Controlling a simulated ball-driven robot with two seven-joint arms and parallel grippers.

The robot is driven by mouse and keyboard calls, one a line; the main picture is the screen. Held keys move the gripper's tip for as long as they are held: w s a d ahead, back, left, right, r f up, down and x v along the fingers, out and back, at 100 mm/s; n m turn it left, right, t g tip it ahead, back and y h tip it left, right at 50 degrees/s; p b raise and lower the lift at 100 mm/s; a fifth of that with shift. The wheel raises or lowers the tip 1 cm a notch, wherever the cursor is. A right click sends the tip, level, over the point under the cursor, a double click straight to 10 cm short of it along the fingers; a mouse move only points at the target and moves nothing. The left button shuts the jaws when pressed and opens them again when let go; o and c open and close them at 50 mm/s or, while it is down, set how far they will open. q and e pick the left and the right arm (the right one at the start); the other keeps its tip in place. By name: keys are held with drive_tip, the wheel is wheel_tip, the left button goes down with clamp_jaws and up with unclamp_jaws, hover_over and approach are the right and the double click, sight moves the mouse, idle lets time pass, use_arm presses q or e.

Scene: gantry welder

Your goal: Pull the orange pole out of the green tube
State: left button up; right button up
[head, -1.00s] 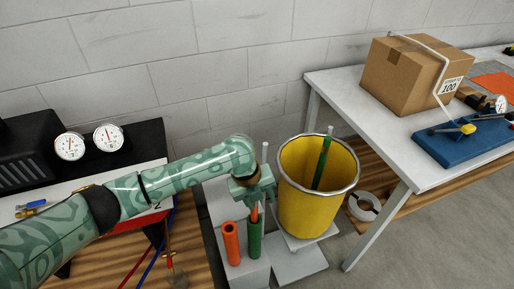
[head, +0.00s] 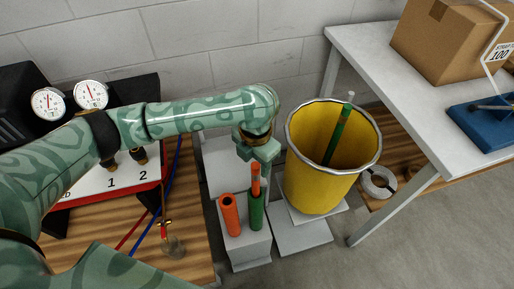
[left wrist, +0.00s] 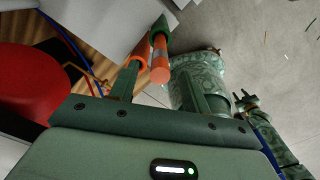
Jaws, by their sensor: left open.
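The orange pole (head: 255,182), with a pale band, stands upright in the green tube (head: 256,212). Its upper part shows above the tube's rim. My left gripper (head: 259,154) is open just above the pole's top and points down. In the left wrist view the orange pole (left wrist: 159,60) shows its round end between the two spread fingers, with no clear contact. The green tube (left wrist: 157,28) is partly hidden behind it there.
An orange tube (head: 230,215) stands close left of the green one on a grey stand (head: 247,250). A yellow bin (head: 318,185) holding a green rod (head: 337,138) stands just right. A gauge box (head: 110,182) is left, a white table (head: 390,90) right.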

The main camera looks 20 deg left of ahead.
sight(256, 165)
use_arm(q)
drive_tip(key=shift+f+b, duration=0.5)
drive_tip(key=shift+f, duration=1.1)
drive_tip(key=shift+r, duration=0.1)
clamp_jaws()
